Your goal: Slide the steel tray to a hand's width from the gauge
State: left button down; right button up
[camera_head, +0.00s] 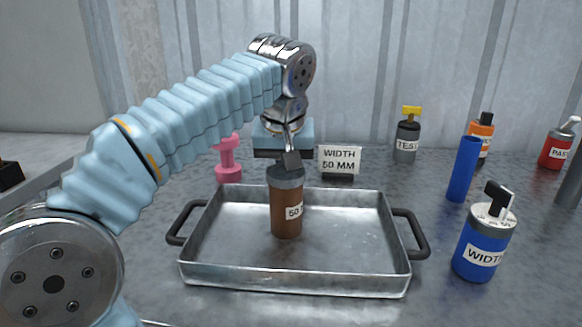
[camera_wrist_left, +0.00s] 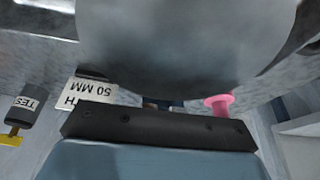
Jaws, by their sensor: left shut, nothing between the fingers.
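The steel tray (camera_head: 230,277), shallow and rectangular with a black handle at each end, lies in the middle of the head view. A brown canister (camera_head: 286,215) with a grey cap and a label starting "50" stands upright, apparently inside it. My left gripper (camera_head: 291,160) is shut and empty, pointing down at the cap; I cannot tell whether they touch. A white sign (camera_head: 340,160) reading "WIDTH 50 MM" stands behind the tray and shows upside down in the left wrist view (camera_wrist_left: 92,92). I cannot tell which thing is the gauge. My right gripper is out of view.
A pink object (camera_head: 228,160) stands behind the tray's left end. A "TEST" bottle (camera_head: 407,140), an orange bottle (camera_head: 483,135) and a red bottle (camera_head: 557,147) stand at the back. A blue cylinder (camera_head: 463,170) and a blue "WIDTH" bottle (camera_head: 483,245) stand right of the tray.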

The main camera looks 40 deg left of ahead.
pick_arm(q)
jog(key=p+v, duration=0.2)
jog(key=v, duration=1.2)
jog(key=shift+p, duration=0.3)
jog(key=shift+d+f, duration=0.1)
jog(key=shift+f, duration=0.05)
